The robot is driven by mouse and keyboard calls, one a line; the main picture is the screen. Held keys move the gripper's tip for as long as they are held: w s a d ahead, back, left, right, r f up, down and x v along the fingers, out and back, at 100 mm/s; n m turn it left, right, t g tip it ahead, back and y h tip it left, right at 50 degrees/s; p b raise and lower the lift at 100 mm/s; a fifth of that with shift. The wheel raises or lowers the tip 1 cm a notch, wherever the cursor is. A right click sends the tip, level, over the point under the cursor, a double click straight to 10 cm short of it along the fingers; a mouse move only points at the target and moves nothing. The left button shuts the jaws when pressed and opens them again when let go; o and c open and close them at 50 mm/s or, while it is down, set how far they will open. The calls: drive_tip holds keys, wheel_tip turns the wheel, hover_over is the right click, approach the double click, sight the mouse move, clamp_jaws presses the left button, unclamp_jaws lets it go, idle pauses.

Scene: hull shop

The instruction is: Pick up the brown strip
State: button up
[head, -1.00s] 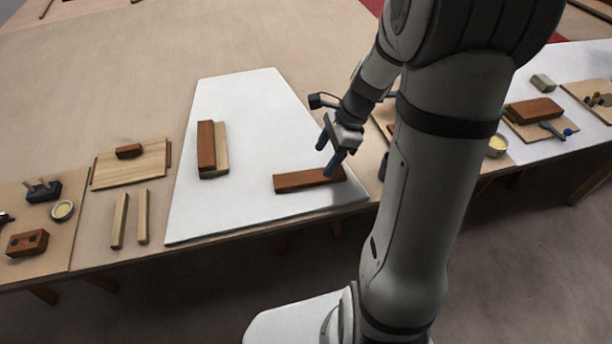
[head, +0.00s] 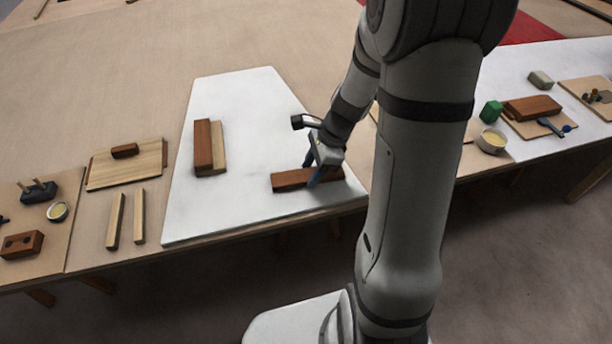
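A brown strip (head: 288,181) lies flat near the front edge of a white panel (head: 240,212), right of its middle. My gripper (head: 312,172) is lowered over the right half of this strip. One blue finger stands at its far side and the other in front of its near side, with the strip between them. The fingers look apart; whether they touch the wood is too small to tell. A second brown piece (head: 202,146) lies against a pale wood piece (head: 218,147) further left on the panel.
Two pale sticks (head: 115,221) lie left of the panel, near a board (head: 125,172) with a small brown block. At right stand a green block (head: 491,111), a cup (head: 491,141) and another brown block (head: 532,108). My arm hides part of the bench.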

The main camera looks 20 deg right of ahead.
drive_tip(key=c, duration=0.6)
drive_tip(key=shift+r, duration=0.1)
